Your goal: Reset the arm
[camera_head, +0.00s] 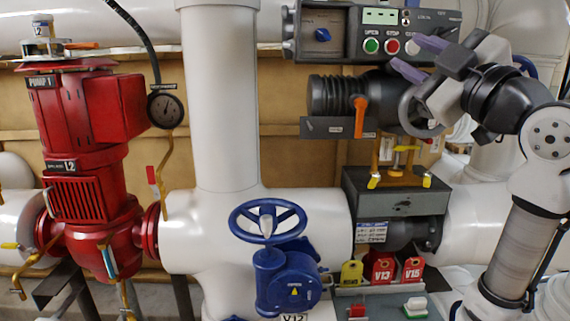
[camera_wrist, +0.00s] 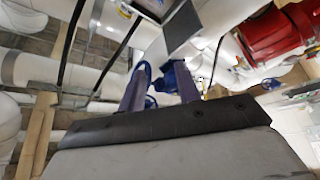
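My arm reaches in from the right in the head view, bent at the elbow. My gripper (camera_head: 415,55) is raised in front of the control panel, with its two purple fingers spread apart and pointing left. The wrist view shows both purple fingers (camera_wrist: 160,88) apart with nothing held between them. A blue valve wheel (camera_wrist: 142,68) shows behind the fingers there. I cannot tell how close my gripper is to the panel.
A control panel (camera_head: 350,33) with a green, a red and a white button stands at the upper right. Below are a grey box (camera_head: 395,195) and red tags (camera_head: 384,273). A blue handwheel (camera_head: 267,221) is at centre, a red pump (camera_head: 85,150) at left.

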